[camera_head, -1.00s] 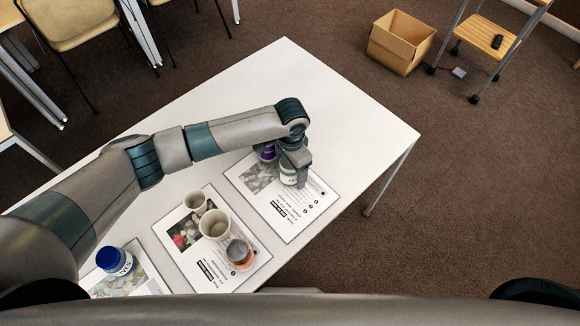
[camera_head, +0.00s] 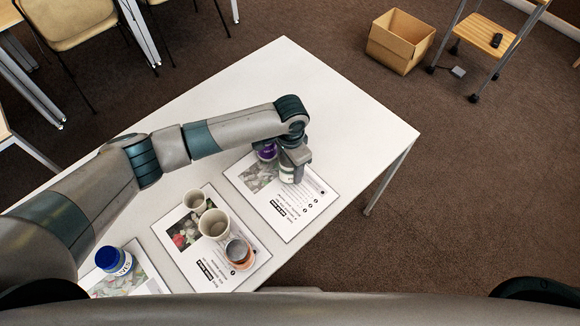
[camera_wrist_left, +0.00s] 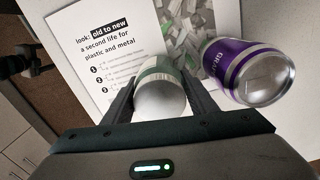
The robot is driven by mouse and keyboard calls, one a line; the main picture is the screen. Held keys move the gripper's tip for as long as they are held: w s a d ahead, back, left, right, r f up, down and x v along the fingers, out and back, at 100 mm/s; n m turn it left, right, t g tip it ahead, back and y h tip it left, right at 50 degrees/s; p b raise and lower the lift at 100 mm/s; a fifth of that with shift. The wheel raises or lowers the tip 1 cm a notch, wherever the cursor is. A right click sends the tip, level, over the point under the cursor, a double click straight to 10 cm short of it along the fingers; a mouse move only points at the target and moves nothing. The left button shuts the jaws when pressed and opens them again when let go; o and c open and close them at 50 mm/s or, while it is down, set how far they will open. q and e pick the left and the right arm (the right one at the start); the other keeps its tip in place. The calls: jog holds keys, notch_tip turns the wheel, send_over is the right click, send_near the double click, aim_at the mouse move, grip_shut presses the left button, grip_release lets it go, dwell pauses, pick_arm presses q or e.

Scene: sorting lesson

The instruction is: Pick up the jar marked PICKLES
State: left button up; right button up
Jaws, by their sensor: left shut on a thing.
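My left gripper (camera_head: 289,174) is shut on a pale container with a green band (camera_head: 286,173), over the right-hand printed sheet. The left wrist view shows this container (camera_wrist_left: 160,92) between the two fingers, its pale round end facing the camera. Its lettering cannot be read there, so I cannot tell whether it is marked PICKLES. A purple can (camera_head: 267,152) stands close beside it; in the left wrist view this can (camera_wrist_left: 246,71) has a silvery end and a partly visible label. A jar with a blue lid (camera_head: 109,257) stands at the near left; its label is too small to read surely. My right gripper is not in view.
Two beige cups (camera_head: 213,224) (camera_head: 195,200) and an orange-brown container (camera_head: 238,252) stand on the middle sheet. The white table (camera_head: 290,80) is clear at the far side. A cardboard box (camera_head: 398,45) is on the floor beyond.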

pick_arm(q)
jog(key=shift+r, duration=0.4)
notch_tip(320, 180, up, 2)
jog(key=shift+w+r+b, duration=0.1)
jog(key=shift+r+b, duration=0.05)
jog(key=shift+b, duration=0.5)
jog(key=s+d+r+b, duration=0.3)
jog(key=s+d+r, duration=0.3)
jog(key=d, duration=0.4)
jog(key=shift+r, duration=0.7)
jog(key=shift+s, duration=0.1)
